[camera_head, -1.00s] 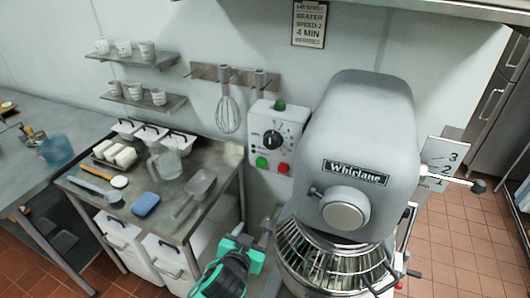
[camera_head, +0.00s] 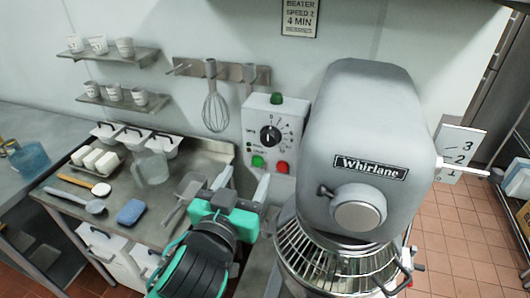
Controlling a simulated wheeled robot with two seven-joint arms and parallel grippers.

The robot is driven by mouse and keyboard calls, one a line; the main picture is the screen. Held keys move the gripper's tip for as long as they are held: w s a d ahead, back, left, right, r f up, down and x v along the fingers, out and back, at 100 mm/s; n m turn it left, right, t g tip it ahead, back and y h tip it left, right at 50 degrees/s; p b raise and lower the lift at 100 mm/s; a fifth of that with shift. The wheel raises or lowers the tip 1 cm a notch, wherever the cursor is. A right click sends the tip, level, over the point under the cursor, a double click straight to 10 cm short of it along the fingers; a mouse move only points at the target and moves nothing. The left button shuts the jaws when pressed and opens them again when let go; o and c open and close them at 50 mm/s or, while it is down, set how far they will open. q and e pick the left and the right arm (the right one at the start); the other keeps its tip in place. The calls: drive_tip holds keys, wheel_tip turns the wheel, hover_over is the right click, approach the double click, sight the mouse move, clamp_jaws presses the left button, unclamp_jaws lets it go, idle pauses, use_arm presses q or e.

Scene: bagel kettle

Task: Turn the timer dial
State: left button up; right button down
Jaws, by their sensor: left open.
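The timer dial (camera_head: 270,135) is a black round knob on the upper part of a white control box on the wall, left of the mixer. Tick marks surround it. A green button (camera_head: 258,161) and a red button (camera_head: 282,167) sit below it, and a green piece (camera_head: 277,98) is on top of the box. My right gripper is not in view.
The large grey mixer (camera_head: 362,130) stands close on the right, with its wire bowl guard (camera_head: 325,262) at the lower right. A steel table (camera_head: 60,180) with a scoop, jug and blue sponge (camera_head: 131,211) is on the left. A whisk (camera_head: 215,110) hangs left of the box.

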sight(268, 140)
use_arm(q)
drive_tip(key=x, duration=1.1)
drive_tip(key=shift+d+r, duration=0.15)
drive_tip(key=shift+d, duration=0.2)
drive_tip(key=shift+w+d, duration=0.1)
drive_tip(key=shift+w, duration=0.3)
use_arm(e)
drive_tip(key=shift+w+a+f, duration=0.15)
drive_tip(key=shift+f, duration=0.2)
use_arm(q)
drive_tip(key=c, duration=1)
